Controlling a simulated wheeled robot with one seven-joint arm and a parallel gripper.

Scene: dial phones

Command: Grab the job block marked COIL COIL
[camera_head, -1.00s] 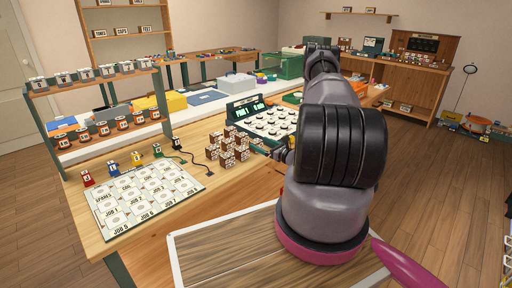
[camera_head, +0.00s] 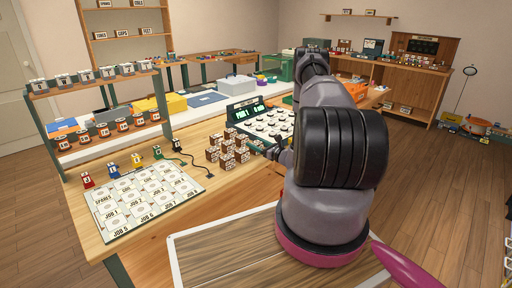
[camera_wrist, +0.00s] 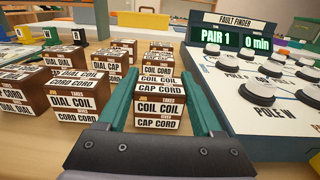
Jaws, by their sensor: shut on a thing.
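In the wrist view my gripper (camera_wrist: 160,84) has its green fingers on either side of a brown and white job block (camera_wrist: 157,112). Its front label reads COIL COIL over CAP CORD. The block is upright between the fingers; I cannot tell whether its base touches the table. A block marked DIAL COIL (camera_wrist: 85,104) stands just left of my gripper. A COIL CORD block (camera_wrist: 158,70) stands right behind the held one. In the head view my gripper (camera_head: 272,152) is small, at the right side of the block cluster (camera_head: 227,158).
The fault finder panel (camera_wrist: 262,98), with round knobs and a screen reading PAIR 1, is close to my right finger. More blocks (camera_wrist: 20,88) stand at left. A white job board (camera_head: 140,205) and small coloured pieces lie left on the table.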

